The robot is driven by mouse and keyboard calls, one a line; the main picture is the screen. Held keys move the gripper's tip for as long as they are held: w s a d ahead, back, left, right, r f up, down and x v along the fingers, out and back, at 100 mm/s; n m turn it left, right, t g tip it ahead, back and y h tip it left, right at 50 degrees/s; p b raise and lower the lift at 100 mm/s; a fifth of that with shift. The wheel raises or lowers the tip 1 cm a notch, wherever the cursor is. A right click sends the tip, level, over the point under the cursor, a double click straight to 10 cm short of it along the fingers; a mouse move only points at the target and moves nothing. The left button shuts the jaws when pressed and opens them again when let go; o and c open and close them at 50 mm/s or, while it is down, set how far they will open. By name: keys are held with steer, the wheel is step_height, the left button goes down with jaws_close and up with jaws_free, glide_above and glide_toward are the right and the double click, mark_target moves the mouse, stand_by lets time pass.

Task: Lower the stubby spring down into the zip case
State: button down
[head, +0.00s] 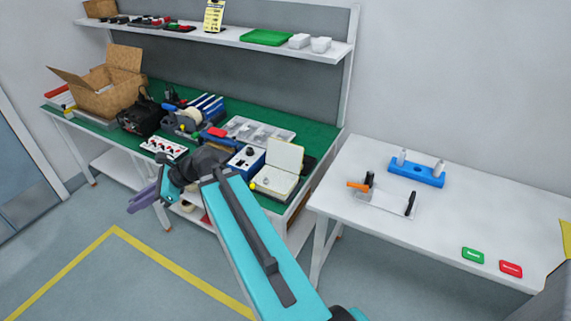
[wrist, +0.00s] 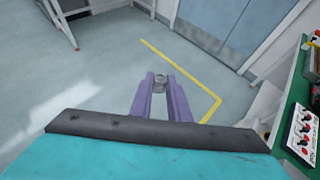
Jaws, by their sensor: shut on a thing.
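The stubby spring (wrist: 159,84) is a short grey metal piece between the tips of my purple gripper fingers in the wrist view. My gripper (wrist: 160,79) is shut on it, above the floor. In the head view my gripper (head: 141,201) is in front of the green bench's front edge, at the left of my arm, and the spring cannot be made out there. The open cream case with its lid raised (head: 275,181), which looks like the zip case, stands on the bench's front right part, to the right of my gripper and apart from it.
The green bench (head: 318,133) is crowded: a cardboard box (head: 100,98), a black bag (head: 141,118), a tape dispenser (head: 187,121), a clear compartment tray (head: 258,132) and a blue box (head: 246,162). A switch panel (head: 164,148) lies near its front edge. A white table (head: 350,160) stands right.

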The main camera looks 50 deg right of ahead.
steer(key=shift+d, duration=0.1)
steer(key=m+t+h, duration=0.3)
steer(key=m, duration=0.1)
glide_above(286, 191)
step_height(286, 191, down, 8)
steer(key=shift+w+d, duration=0.15)
steer(key=shift+f, duration=0.25)
steer(key=shift+f+b, duration=3.7)
steer(key=shift+f, duration=0.2)
steer(key=shift+f+b, duration=0.45)
steer(key=shift+f, duration=0.1)
steer(key=shift+f, duration=0.15)
